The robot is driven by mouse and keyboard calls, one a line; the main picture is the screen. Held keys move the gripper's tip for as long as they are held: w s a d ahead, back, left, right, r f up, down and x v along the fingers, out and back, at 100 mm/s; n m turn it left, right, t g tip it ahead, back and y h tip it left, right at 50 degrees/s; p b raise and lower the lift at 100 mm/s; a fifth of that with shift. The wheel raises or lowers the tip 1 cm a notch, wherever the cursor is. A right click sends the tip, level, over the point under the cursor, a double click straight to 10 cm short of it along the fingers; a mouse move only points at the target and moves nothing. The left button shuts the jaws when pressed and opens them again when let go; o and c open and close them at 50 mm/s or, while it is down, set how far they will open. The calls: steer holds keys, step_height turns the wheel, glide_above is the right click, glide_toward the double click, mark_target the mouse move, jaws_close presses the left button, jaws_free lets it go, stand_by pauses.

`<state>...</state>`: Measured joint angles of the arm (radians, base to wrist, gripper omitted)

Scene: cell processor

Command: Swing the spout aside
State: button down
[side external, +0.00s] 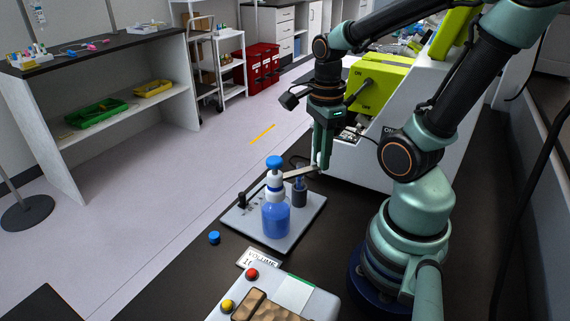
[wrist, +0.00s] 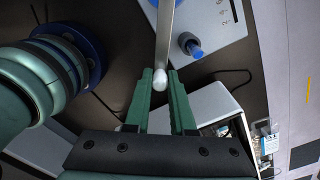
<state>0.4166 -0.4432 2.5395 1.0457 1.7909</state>
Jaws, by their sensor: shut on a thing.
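A bottle of blue liquid (side external: 276,217) with a white collar and blue top (side external: 274,162) stands upright on a grey plate (side external: 255,232). Its flat metallic spout (side external: 298,173) points right in the side view, towards my gripper (side external: 321,165). In the wrist view the spout (wrist: 165,40) runs down from the top edge. Its rounded pale end lies between the two green fingers of my gripper (wrist: 161,80), which is shut on it. The exact contact on each finger is hard to see. Only a sliver of the blue bottle shows at the top of the wrist view.
A dark post (side external: 299,192) stands on the plate right of the bottle, and a small black knob (side external: 241,200) stands at its left. A blue cap (side external: 214,238) lies on the dark bench. A white and lime machine (side external: 385,78) stands behind my gripper.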

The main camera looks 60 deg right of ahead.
steer(key=c, duration=0.8)
jaws_free()
steer(key=shift+o, duration=0.2)
steer(key=shift+r, duration=3)
step_height(320, 180, up, 7)
step_height(320, 180, down, 12)
steer(key=shift+r, duration=0.15)
